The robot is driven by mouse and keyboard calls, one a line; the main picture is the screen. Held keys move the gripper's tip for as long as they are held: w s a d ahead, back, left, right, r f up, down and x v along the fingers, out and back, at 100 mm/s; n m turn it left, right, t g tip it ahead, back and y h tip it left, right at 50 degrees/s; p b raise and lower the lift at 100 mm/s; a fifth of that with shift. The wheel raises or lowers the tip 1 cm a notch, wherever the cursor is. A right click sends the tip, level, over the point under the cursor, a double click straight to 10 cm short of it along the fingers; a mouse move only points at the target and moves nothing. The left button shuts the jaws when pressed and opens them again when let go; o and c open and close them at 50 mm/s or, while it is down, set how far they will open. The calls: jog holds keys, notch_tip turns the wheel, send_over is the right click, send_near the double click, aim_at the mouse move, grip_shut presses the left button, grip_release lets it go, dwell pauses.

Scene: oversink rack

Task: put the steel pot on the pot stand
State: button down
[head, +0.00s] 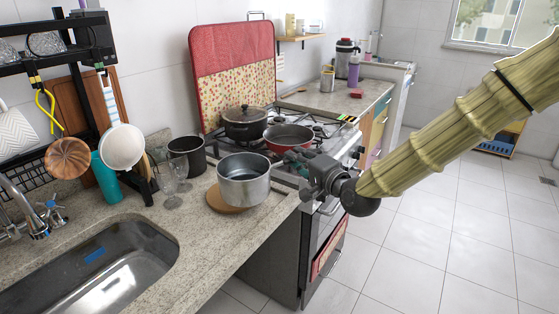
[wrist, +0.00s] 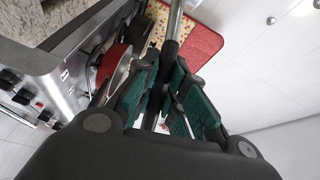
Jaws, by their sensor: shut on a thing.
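The steel pot (head: 244,184) is upright at the counter's edge, left of the stove. The pot stand (head: 217,203), a round wooden disc, shows under its left side. The pot looks off-centre to the right over the disc, and I cannot tell whether its base touches it. My gripper (head: 295,161) is right of the pot, shut on its handle. In the wrist view, my green-padded fingers (wrist: 170,95) close around the dark handle (wrist: 169,50), whose steel part runs out of the top. The pot's body is not in that view.
A red pan (head: 289,136) and a dark lidded pot (head: 244,122) stand on the stove behind. A dark pot (head: 187,157) and wine glasses (head: 173,182) stand close left. The sink (head: 100,265) is at front left. Open floor lies right.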

jog(key=shift+w+a+f+p, duration=0.2)
jog(key=shift+w+a+f, duration=0.5)
jog(key=shift+w, duration=0.25)
jog(key=shift+w+a+f+p, duration=0.25)
jog(key=shift+w+a+f, duration=0.5)
jog(key=shift+w, duration=0.25)
jog(key=shift+w+a+f+p, duration=0.2)
jog(key=shift+w+a+f, duration=0.35)
jog(key=shift+w+a, duration=0.35)
jog(key=shift+d, duration=0.1)
jog(key=shift+f, duration=0.15)
jog(key=c, duration=1.5)
grip_release()
jog(key=b+v, duration=0.1)
jog(key=v, duration=1.1)
